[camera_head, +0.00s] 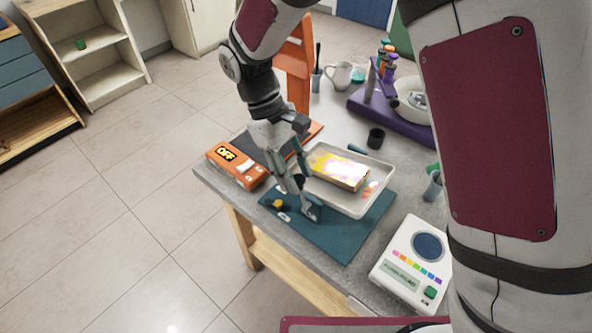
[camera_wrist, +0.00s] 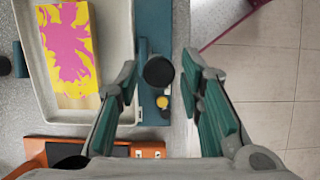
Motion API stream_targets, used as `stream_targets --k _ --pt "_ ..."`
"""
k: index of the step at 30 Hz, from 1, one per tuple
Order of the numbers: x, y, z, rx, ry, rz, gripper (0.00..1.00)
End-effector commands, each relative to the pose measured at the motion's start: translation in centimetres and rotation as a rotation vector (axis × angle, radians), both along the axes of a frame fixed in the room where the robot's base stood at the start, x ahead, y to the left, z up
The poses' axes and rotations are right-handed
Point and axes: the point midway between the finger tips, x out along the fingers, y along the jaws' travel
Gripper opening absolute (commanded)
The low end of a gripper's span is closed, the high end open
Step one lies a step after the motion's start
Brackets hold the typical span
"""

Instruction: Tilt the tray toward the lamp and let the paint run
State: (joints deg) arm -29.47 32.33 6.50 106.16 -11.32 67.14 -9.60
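The pale tray (camera_head: 347,206) lies on the table and looks level. A block coated in yellow, magenta and white paint (camera_head: 338,167) rests in it. In the wrist view the tray's rim (camera_wrist: 30,75) and the painted block (camera_wrist: 69,50) are at the left. My gripper (camera_head: 303,199) points down at the tray's near left side, above a teal mat (camera_head: 345,235). In the wrist view my gripper (camera_wrist: 163,75) is open, with its fingers apart on either side of a round black knob (camera_wrist: 158,71). Contact with the knob cannot be told. I cannot clearly identify the lamp.
An orange box reading OFF (camera_head: 236,166) stands left of the tray. A white device with coloured buttons (camera_head: 412,262) is at the right front. A black cup (camera_head: 376,138), a jug (camera_head: 339,76) and a purple stand (camera_head: 408,127) are behind. Floor is open at left.

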Motion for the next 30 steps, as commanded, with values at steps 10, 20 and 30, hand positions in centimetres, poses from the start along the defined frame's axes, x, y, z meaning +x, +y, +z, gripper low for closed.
stream_targets --k 10,20,30 --pt "0.1 0.0 0.2 0.001 -0.002 0.000 0.44" --pt "1.5 1.8 4.6 0.002 -0.006 0.000 0.44" --pt "3.0 3.8 9.8 0.002 -0.003 0.000 0.44"
